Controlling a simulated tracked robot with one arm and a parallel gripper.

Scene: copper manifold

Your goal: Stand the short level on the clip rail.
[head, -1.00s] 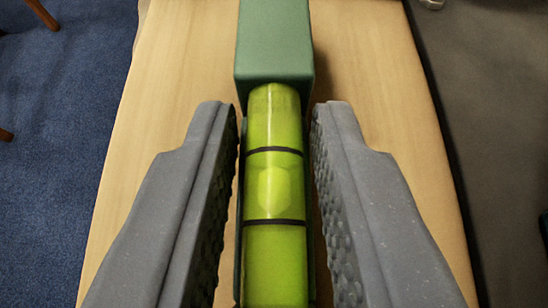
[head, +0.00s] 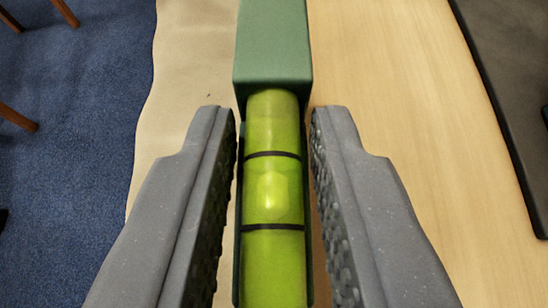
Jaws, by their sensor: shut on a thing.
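The short level has a green body (head: 273,45) and a yellow-green vial (head: 272,190) with two black rings. It lies between the two grey ridged fingers of my gripper (head: 273,125), running up the middle of the head view. My gripper is shut on the level, one finger at each side of the vial section. The level's near end is cut off by the lower edge of the picture. The clip rail cannot be made out in this view.
A pale wooden tabletop (head: 400,100) lies below on the right, with a beige wavy-edged sheet (head: 190,75) to its left. Blue carpet (head: 80,170) with brown wooden legs (head: 18,112) is at the left. A dark grey surface (head: 510,60) is at the right.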

